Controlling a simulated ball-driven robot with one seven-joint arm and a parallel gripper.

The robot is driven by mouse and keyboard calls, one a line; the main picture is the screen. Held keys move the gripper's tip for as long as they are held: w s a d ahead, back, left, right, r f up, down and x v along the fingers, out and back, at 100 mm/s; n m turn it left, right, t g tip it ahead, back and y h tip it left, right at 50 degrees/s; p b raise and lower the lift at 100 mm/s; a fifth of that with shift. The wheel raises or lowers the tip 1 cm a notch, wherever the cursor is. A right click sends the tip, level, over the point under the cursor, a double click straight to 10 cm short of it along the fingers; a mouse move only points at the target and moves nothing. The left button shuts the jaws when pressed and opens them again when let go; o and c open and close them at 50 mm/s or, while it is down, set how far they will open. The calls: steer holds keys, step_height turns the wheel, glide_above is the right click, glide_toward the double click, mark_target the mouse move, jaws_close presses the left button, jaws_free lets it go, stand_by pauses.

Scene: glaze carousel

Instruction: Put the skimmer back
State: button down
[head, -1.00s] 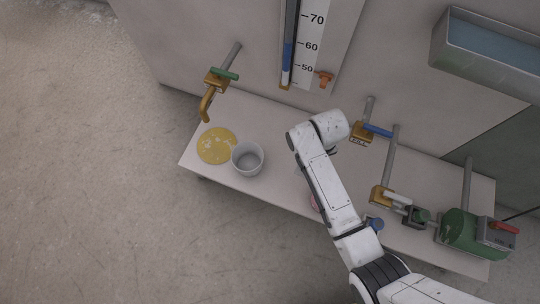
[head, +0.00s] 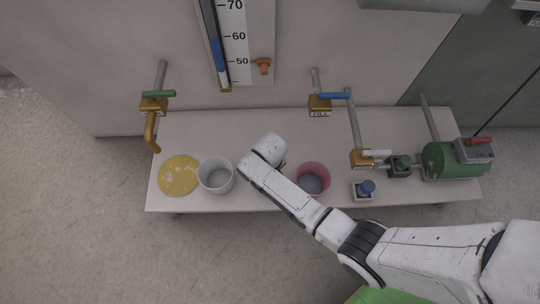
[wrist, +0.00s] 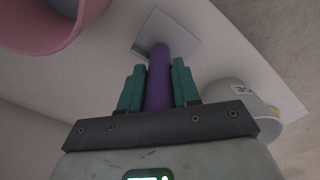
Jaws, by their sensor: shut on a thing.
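My gripper (wrist: 158,67) has teal fingers and is shut on a purple handle in the wrist view. I take this as the skimmer (wrist: 158,92); a thin grey square plate shows at the far end of the handle and looks joined to it. In the head view my white arm reaches over the bench between a white bucket (head: 216,176) and a pink bucket (head: 313,178). The gripper and skimmer are hidden under the arm there. In the wrist view the pink bucket (wrist: 45,25) is at upper left and the white bucket (wrist: 243,98) at right.
The pale bench (head: 255,126) carries a yellow disc (head: 178,175), a blue-topped button box (head: 364,190) and a green motor (head: 447,161). Pipes with a green-handled valve (head: 155,101) and a blue-handled valve (head: 322,102) stand out from the wall. The bench's back middle is clear.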

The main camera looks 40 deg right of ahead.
steer(key=shift+f+b, duration=0.35)
steer(key=shift+f, duration=0.9)
steer(key=shift+f, duration=0.15)
steer(key=c, duration=0.8)
jaws_free()
step_height(320, 180, up, 12)
steer(key=p, duration=0.5)
steer(key=shift+r, duration=0.2)
